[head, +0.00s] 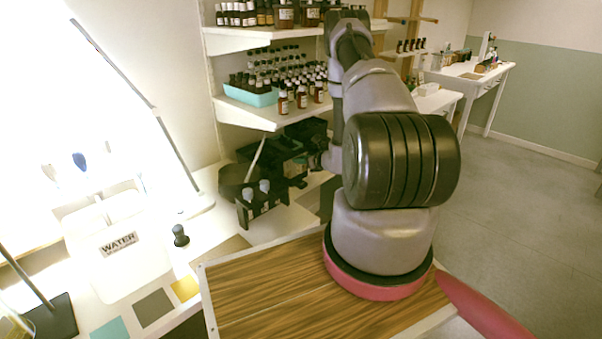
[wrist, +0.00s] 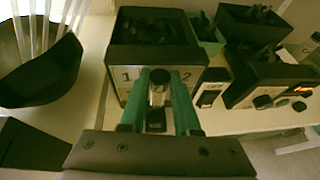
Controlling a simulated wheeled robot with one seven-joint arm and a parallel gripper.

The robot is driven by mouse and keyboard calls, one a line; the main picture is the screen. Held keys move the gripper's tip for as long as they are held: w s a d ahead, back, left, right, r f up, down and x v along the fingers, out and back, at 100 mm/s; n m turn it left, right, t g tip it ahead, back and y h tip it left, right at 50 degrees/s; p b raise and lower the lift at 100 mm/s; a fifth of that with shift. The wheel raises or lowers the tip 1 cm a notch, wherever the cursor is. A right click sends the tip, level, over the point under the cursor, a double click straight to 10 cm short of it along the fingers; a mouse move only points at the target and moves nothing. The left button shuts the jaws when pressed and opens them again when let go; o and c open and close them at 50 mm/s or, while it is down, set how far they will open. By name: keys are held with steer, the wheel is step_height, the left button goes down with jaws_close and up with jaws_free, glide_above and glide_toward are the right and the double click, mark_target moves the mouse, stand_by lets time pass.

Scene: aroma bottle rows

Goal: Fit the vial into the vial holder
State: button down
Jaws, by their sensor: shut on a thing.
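My gripper (wrist: 158,100) shows in the wrist view with two teal fingers closed on a small vial (wrist: 157,92). The vial has a clear upper part and a dark lower end. Beyond the fingertips is a black open box (wrist: 155,58) with front labels 1 and 2; whether the vial touches it cannot be told. In the head view a dark rack (head: 262,208) holds two pale-capped vials; I cannot tell for certain which piece is the vial holder. My arm hides much of the head view, and the held vial cannot be made out there.
A dark bowl (wrist: 45,88) with pale rods stands left of the box in the wrist view. More black boxes (wrist: 262,75) stand to the right. In the head view, shelves of brown bottles (head: 283,105) rise behind, and a small dark stopper (head: 180,236) stands on the white counter.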

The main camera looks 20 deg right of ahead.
steer(key=shift+f, duration=2.8)
steer(key=shift+f, duration=0.1)
steer(key=c, duration=0.6)
jaws_free()
steer(key=shift+c, duration=0.2)
steer(key=v, duration=1.2)
